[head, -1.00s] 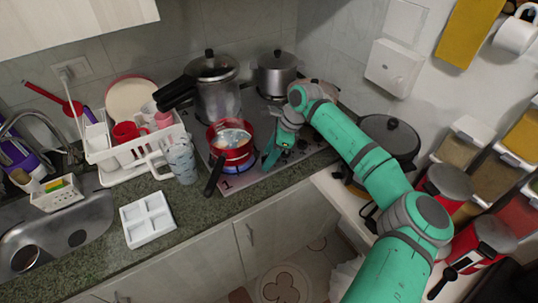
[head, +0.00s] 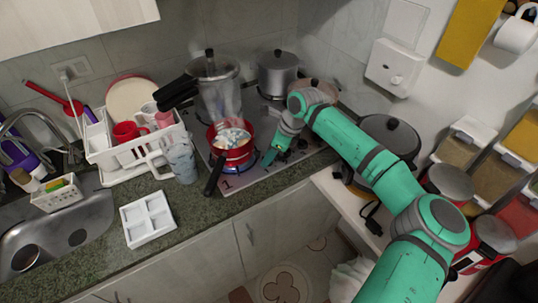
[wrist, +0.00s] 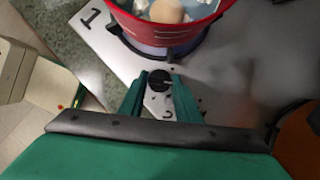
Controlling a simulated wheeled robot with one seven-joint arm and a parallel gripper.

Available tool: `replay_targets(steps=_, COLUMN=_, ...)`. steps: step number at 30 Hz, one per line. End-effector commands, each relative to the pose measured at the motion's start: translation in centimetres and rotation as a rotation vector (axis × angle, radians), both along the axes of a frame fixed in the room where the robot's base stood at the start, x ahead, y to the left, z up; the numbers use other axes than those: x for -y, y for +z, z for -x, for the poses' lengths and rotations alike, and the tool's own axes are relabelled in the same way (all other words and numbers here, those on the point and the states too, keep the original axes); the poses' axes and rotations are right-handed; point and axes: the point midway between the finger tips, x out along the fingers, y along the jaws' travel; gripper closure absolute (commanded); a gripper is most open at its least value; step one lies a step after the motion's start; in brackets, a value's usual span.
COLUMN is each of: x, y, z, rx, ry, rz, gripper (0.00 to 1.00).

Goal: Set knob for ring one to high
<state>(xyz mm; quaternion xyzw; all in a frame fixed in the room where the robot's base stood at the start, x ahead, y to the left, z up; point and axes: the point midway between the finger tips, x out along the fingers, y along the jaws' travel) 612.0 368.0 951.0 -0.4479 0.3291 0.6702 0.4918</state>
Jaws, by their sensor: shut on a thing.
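A round black knob (wrist: 160,78) stands on the pale hob panel (wrist: 212,75) in the wrist view. My gripper (wrist: 160,88) has its two green fingers on either side of this knob and is shut on it. A light mark on the knob is too small to read for its setting. A dark number 1 (wrist: 90,16) is printed on the panel left of the knob. In the head view my gripper (head: 272,154) is low over the hob, right of a red saucepan (head: 234,153). A blue glow shows under the saucepan.
The saucepan's black handle (head: 213,178) points to the front left. A large pot (head: 220,95) and a smaller lidded pot (head: 277,72) stand behind. A patterned cup (head: 182,163) is left of the hob. A white divided tray (head: 147,218) lies on the counter.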

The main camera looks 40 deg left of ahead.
Motion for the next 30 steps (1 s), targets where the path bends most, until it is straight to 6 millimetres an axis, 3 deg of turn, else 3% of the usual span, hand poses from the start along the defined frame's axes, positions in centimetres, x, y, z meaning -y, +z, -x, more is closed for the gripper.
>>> replay_targets(steps=3, x=0.0, y=0.0, z=-0.1, rx=0.001, ry=-0.001, rz=-0.002, gripper=0.92)
replay_targets(steps=4, x=0.0, y=0.0, z=-0.1, rx=0.001, ry=-0.001, rz=-0.002, gripper=0.63)
replay_targets(steps=6, x=0.0, y=0.0, z=-0.1, rx=0.001, ry=-0.001, rz=-0.002, gripper=0.51)
replay_targets(steps=17, x=0.2, y=0.4, z=-0.2, rx=0.001, ry=-0.001, rz=-0.002, gripper=0.51)
replay_targets(steps=30, x=2.8, y=7.2, z=-1.0, rx=0.004, ry=-0.001, rz=-0.001, gripper=0.51)
